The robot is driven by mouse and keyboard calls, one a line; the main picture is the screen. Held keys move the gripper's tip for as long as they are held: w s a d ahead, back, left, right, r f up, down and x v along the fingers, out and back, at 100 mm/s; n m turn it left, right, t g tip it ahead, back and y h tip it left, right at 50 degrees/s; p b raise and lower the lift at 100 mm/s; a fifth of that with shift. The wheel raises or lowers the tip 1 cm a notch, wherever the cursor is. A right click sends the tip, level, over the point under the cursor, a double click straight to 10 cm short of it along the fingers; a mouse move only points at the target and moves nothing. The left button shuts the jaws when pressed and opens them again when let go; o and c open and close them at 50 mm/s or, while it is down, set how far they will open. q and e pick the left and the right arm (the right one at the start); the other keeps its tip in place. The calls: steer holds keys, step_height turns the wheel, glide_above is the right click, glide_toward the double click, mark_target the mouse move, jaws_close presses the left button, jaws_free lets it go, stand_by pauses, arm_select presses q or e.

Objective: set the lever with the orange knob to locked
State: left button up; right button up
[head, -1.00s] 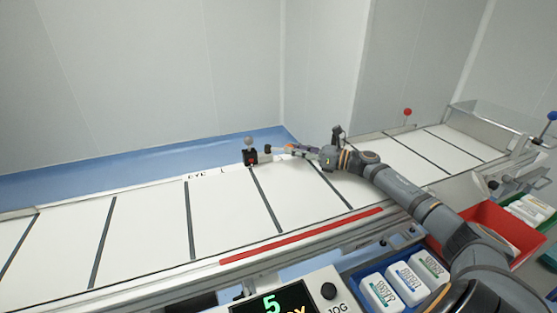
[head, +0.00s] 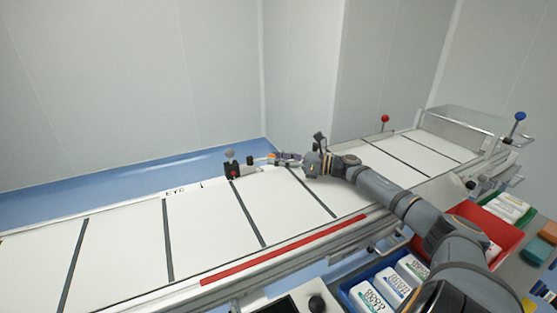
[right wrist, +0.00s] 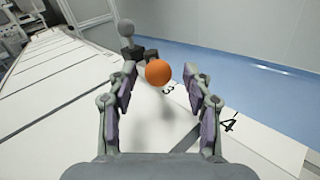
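The orange knob (right wrist: 158,72) is a round ball in the right wrist view. It sits between the two fingertips of my right gripper or just beyond them, with a visible gap on either side. My right gripper (head: 275,159) reaches over the far edge of the white conveyor bed in the head view. Its fingers are open. The knob is too small in the head view to make out clearly, and its lever shaft is hidden in the wrist view. My left gripper is not in view.
A grey knob (right wrist: 126,27) on a black base (head: 232,170) stands just beyond the gripper. A red knob (head: 385,118) and a blue knob (head: 520,116) stand farther right. A red bin (head: 462,209) and a blue bin (head: 352,302) hold white bottles near the front right.

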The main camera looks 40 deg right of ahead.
steer(key=shift+r, duration=0.1)
step_height(320, 180, up, 10)
stand_by(0.4)
